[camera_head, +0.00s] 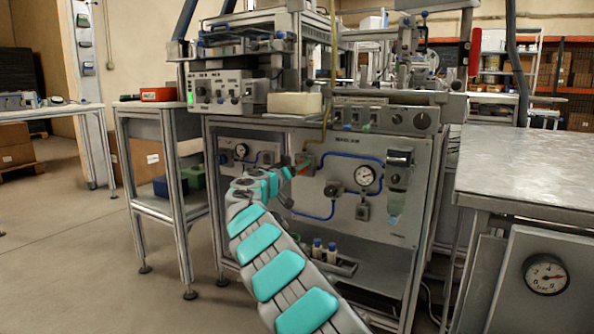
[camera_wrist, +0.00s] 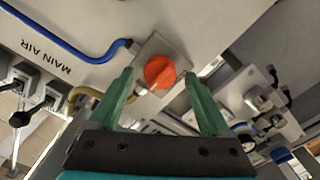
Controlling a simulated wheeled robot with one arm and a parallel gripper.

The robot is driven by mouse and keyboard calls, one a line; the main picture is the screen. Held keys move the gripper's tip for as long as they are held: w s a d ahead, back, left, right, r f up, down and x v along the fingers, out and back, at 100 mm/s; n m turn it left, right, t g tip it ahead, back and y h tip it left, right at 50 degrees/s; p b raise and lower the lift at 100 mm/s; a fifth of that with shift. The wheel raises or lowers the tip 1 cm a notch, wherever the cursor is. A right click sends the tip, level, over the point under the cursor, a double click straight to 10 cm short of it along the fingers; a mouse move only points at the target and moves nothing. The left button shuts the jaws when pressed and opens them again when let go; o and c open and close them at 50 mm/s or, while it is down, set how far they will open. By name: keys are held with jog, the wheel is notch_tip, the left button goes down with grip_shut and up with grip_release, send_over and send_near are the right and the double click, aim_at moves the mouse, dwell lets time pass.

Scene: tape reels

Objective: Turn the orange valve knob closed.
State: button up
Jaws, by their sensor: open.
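The orange valve knob (camera_wrist: 160,72) shows in the wrist view, mounted on a square grey plate (camera_wrist: 150,48) on the panel. My gripper (camera_wrist: 160,88) has two green fingers, spread open on either side of the knob, with visible gaps. It also shows in the head view (camera_head: 291,170), reaching to the panel. I cannot tell whether a finger touches the knob.
A metal workbench (camera_head: 540,165) stands at the right. A small side table (camera_head: 150,110) stands at the left. Open floor lies in front at left.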

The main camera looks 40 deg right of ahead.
jog(key=shift+c, duration=0.4)
grip_shut()
dwell(0.4)
jog(key=n+p, duration=0.7)
jog(key=n, duration=1.1)
jog(key=shift+a, duration=0.1)
jog(key=shift+f, duration=0.1)
dwell(0.5)
